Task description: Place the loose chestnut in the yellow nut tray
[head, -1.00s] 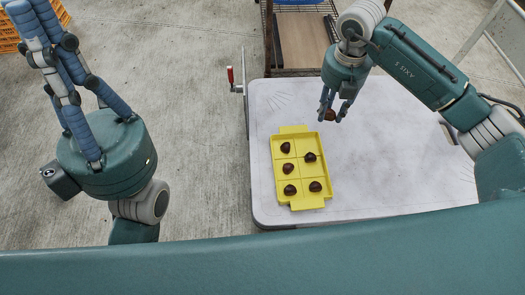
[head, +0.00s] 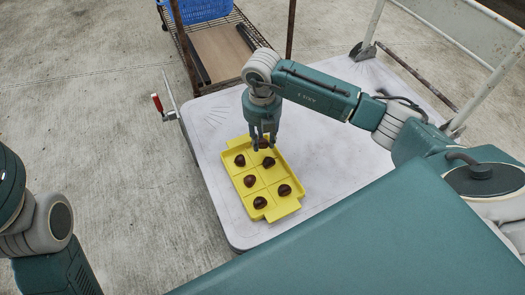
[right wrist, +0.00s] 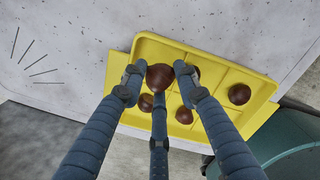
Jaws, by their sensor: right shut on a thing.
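The yellow nut tray (head: 292,207) lies on the white tabletop, with several dark brown chestnuts in its compartments. One chestnut (head: 268,162) in the right column sits high up near a divider; I cannot tell if it touches it. My right gripper (head: 263,145) is shut on the loose chestnut (right wrist: 160,77) over the far right end of the tray. In the right wrist view its fingers surround the held chestnut, and one chestnut behind is partly hidden by a finger. The fingers of my left gripper are out of view.
The white tabletop (head: 330,100) is clear around the tray. A red-handled clamp (head: 156,102) is at its left edge. Beyond stand a wire rack with a board (head: 215,52) and a blue basket (head: 205,10). A metal-framed panel (head: 460,40) rises at the right.

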